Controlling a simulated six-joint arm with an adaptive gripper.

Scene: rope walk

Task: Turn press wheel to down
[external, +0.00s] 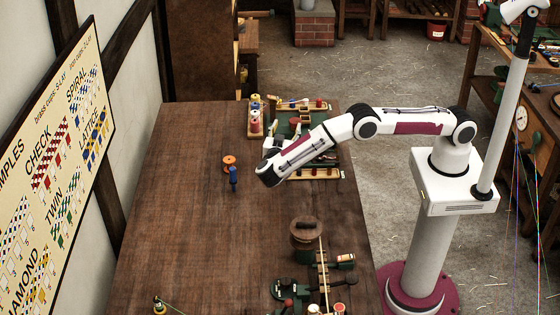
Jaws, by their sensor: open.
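The end of my arm with my gripper (268,174) is over the middle of the wooden table, at the left edge of a green-and-wood tray. Its fingers are too small and hidden to make out, and I see nothing held. A round brown wooden piece (306,232) with a dark bar on top stands nearer the camera, well apart from my gripper. A dark green device (290,289) with a red knob is at the table's front edge, partly cut off. I cannot tell for certain which part is the press wheel or how it is turned.
The tray (335,173) holds several spools and tools below my forearm. An orange spool (229,162) and a blue spool (234,180) stand left of my gripper. A wooden rail (323,262) with fittings is at front right. The table's left part is clear.

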